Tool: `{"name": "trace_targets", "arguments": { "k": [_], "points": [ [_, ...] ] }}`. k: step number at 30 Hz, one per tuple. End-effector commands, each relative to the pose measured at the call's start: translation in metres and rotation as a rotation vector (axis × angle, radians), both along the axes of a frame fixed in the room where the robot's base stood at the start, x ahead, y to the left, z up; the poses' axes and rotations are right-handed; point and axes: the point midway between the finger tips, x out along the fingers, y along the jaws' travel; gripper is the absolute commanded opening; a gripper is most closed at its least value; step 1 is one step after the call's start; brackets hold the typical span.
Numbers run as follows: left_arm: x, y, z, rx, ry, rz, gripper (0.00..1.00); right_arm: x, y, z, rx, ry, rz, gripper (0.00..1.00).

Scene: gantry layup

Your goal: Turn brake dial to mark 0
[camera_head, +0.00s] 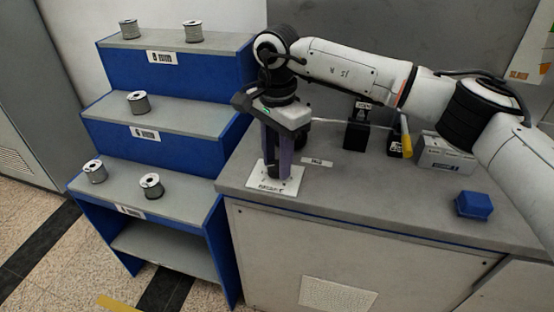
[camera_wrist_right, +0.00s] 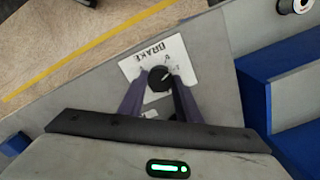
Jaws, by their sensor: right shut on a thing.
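The brake dial (camera_wrist_right: 159,79) is a round black knob with a light pointer line, on a white plate (camera_wrist_right: 135,66) printed BRAKE. In the head view the plate (camera_head: 288,186) lies at the left end of the grey bench top, and the dial is hidden by the fingers. My right gripper (camera_head: 275,172) points straight down over the plate. In the wrist view my right gripper (camera_wrist_right: 158,84) has its two purple fingers on either side of the dial, shut on it. The small mark labels on the plate are too blurred to read. My left gripper is not in view.
A blue and grey stepped rack (camera_head: 170,55) with several wire spools stands left of the bench. Black blocks (camera_head: 357,132), a yellow-handled lever (camera_head: 406,138) and a white box (camera_head: 445,155) stand at the back of the bench.

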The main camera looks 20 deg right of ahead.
Motion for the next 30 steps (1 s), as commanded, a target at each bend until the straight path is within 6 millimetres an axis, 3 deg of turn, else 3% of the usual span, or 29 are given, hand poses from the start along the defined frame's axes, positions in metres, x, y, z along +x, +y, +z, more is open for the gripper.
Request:
{"name": "trace_targets", "arguments": {
  "k": [15,30],
  "points": [
    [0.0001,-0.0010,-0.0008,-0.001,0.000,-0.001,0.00,0.0010,0.0003,0.0013,0.002,-0.001,0.338,0.08],
    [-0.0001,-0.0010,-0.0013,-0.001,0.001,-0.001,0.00,0.0011,0.0004,0.0016,0.001,-0.003,0.403,0.08]
  ]
}}
